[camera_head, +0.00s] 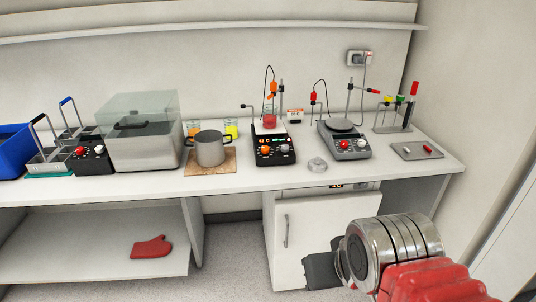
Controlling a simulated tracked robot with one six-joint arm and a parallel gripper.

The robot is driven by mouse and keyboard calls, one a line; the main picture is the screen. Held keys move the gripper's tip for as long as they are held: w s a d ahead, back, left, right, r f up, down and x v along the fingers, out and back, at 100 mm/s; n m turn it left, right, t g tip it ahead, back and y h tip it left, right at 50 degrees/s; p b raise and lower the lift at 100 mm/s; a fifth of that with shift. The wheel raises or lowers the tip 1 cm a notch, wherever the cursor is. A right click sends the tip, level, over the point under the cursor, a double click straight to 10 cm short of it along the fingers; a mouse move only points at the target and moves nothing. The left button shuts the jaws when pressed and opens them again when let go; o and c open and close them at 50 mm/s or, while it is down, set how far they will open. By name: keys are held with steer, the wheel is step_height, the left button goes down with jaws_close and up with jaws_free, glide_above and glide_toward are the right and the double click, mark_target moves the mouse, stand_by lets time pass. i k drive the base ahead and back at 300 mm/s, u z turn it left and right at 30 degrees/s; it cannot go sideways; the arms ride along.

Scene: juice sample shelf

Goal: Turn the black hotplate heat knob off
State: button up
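The black hotplate (274,145) stands on the bench near the middle, with knobs on its front face, one of them pale (284,148). The knob markings are too small to read, so I cannot tell which one is for heat or how it is set. A beaker with red liquid (269,119) stands on the hotplate. My gripper (318,271) is at the lower right, in front of the cabinet door, well below the bench top and apart from the hotplate. Its fingers are dark and partly hidden, so their opening cannot be made out.
A grey hotplate (344,143) stands to the right, with a small metal item (317,164) on the bench between. A pot (210,149) on a wooden board (209,169) stands to the left, beside a lidded water bath (141,145). A red mitt (151,247) lies on the lower shelf.

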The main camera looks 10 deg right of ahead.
mark_target(265, 149)
steer(key=k, duration=0.65)
steer(key=u, duration=0.35)
steer(key=i, duration=0.75)
steer(key=u, duration=0.5)
steer(key=i, duration=1.4)
steer(key=z, duration=0.3)
